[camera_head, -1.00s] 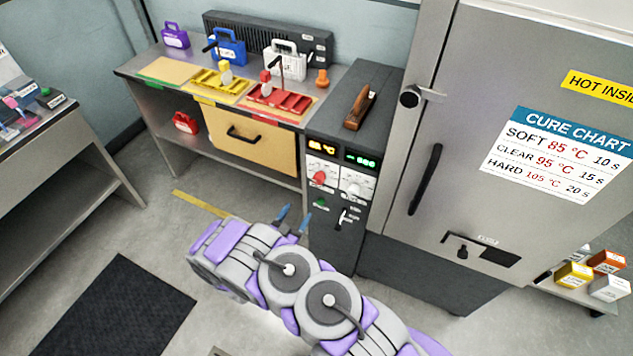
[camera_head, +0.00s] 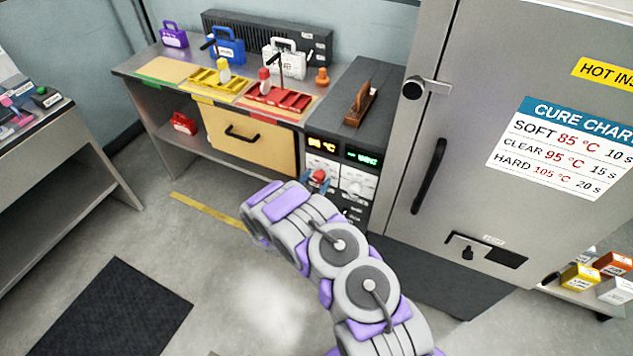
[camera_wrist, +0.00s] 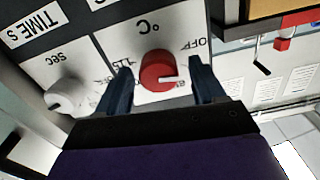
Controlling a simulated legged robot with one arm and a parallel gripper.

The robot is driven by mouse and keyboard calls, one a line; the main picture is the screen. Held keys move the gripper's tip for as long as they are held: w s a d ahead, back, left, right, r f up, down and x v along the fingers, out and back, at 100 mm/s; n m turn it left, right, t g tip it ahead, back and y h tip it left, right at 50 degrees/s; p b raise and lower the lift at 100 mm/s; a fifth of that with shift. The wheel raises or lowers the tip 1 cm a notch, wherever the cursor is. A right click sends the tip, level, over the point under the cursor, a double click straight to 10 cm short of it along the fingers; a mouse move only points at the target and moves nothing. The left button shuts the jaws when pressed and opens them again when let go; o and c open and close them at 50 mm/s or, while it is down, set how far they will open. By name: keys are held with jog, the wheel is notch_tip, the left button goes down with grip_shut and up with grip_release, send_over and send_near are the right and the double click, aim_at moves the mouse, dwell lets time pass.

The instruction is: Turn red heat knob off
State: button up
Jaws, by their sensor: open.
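The red heat knob (camera_wrist: 158,72) is on a white dial plate with a °C mark and an OFF label (camera_wrist: 196,43) in the wrist view. My gripper (camera_wrist: 160,85) is open, with one blue finger on each side of the knob. I cannot tell if the fingers touch it. In the head view the red knob (camera_head: 319,176) shows just beyond the end of my arm, between the fingertips. The control panel (camera_head: 343,158) has an orange and a green display above the knobs.
A white time knob (camera_wrist: 65,97) sits beside the red one. The grey oven door (camera_head: 470,150) with a black handle (camera_head: 427,177) stands right of the panel. A bench with a yellow drawer (camera_head: 250,142) is to the left. Open floor lies left of my arm.

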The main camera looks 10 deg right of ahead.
jog(key=shift+w+d, duration=0.2)
jog(key=shift+w, duration=0.05)
jog(key=shift+c, duration=0.3)
jog(key=c, duration=1)
jog(key=shift+a+r+n+p, duration=0.1)
jog(key=shift+r+n+p, duration=0.1)
jog(key=shift+n+p, duration=0.65)
jog(key=shift+w+n+p, duration=0.1)
jog(key=shift+n+p, duration=0.5)
jog(key=shift+n, duration=0.75)
jog(key=o, duration=0.8)
jog(key=shift+c, duration=0.2)
jog(key=o, duration=0.3)
jog(key=shift+f, duration=0.15)
